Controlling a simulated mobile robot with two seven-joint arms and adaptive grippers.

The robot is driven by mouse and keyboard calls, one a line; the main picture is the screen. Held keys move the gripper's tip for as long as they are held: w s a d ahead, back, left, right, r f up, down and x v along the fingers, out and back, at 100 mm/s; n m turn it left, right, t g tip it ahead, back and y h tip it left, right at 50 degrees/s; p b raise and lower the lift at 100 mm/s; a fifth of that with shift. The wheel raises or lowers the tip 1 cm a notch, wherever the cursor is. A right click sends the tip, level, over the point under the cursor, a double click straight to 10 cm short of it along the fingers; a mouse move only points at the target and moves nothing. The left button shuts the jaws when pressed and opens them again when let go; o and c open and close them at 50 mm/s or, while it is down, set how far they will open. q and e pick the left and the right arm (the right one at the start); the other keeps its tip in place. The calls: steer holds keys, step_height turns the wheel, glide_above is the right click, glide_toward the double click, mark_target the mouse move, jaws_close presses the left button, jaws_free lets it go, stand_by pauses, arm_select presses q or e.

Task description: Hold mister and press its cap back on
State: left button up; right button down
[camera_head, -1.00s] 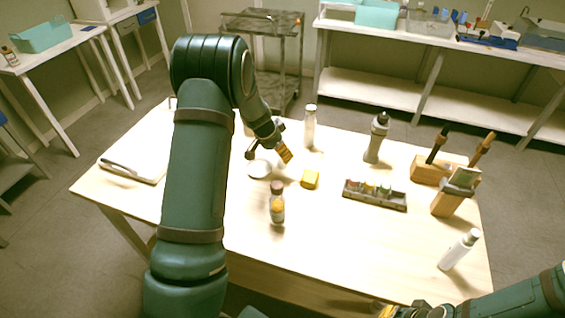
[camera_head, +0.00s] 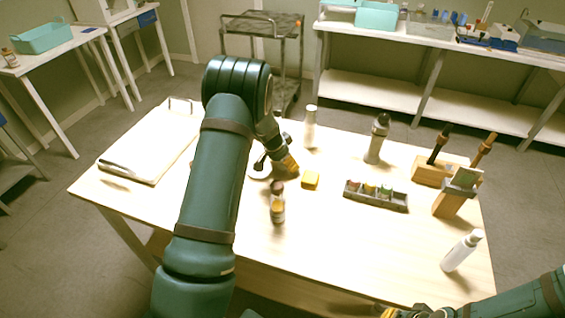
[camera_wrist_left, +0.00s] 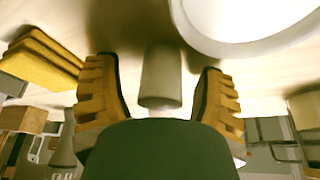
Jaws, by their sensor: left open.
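A white bottle (camera_head: 309,132) stands upright at the back middle of the table. A second white bottle (camera_head: 459,252) with a narrower top stands at the right front. I cannot tell for certain which is the mister, and no loose cap is clear. My left gripper (camera_head: 290,166) is open between the back white bottle and the yellow block. In the left wrist view, its fingers (camera_wrist_left: 164,88) stand apart either side of a pale cylinder (camera_wrist_left: 161,78), which looks like the back bottle; contact is not visible. My right gripper (camera_head: 405,312) is mostly cut off at the bottom edge.
A white dish (camera_head: 254,172) and yellow block (camera_head: 311,180) flank the left gripper. An amber bottle (camera_head: 278,208) stands in front. A small-bottle rack (camera_head: 375,204), grey bottle (camera_head: 377,140) and wooden holders (camera_head: 447,204) are to the right. The front middle is clear.

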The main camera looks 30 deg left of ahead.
arm_select(q)
steer(key=c, duration=0.8)
